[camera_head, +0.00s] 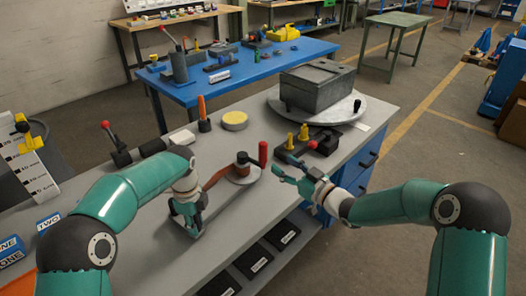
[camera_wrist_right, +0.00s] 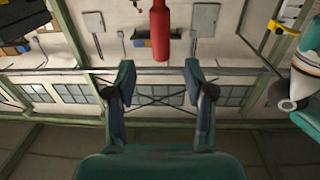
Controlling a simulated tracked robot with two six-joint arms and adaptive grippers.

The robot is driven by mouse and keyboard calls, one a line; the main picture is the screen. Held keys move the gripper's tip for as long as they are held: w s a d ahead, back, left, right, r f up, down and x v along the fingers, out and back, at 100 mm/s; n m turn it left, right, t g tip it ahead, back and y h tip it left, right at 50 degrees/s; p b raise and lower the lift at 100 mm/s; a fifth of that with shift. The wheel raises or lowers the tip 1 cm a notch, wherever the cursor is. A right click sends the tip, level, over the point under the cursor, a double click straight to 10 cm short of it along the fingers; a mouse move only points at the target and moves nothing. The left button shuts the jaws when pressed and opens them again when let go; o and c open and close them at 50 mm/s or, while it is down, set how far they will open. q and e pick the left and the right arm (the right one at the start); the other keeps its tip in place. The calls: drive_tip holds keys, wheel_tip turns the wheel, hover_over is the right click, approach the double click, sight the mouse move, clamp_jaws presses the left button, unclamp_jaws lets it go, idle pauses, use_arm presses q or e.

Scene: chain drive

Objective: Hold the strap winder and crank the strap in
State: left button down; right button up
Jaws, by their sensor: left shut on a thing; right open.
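The strap winder (camera_head: 240,178) lies on the grey workbench, with a drum, a brown-red strap (camera_head: 215,178) and a crank with an upright red handle (camera_head: 263,153). My left gripper (camera_head: 190,218) is shut on the near left end of the winder's frame. The gripper hides part of that end. My right gripper (camera_head: 284,172) is open and empty, just right of the red handle and apart from it. In the right wrist view the red handle (camera_wrist_right: 160,32) appears ahead, between the lines of the open fingers (camera_wrist_right: 160,75).
Yellow-topped pegs and a black block (camera_head: 325,142) stand close behind my right gripper. A grey box (camera_head: 317,86) sits on a round plate (camera_head: 370,112) at the bench's far right. A yellow disc (camera_head: 235,120) and an orange-handled tool (camera_head: 202,108) stand behind the winder.

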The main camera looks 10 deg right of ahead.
sight(263, 151)
drive_tip(key=x, duration=0.9)
drive_tip(key=shift+w+a, duration=0.2)
drive_tip(key=shift+w, duration=0.15)
clamp_jaws()
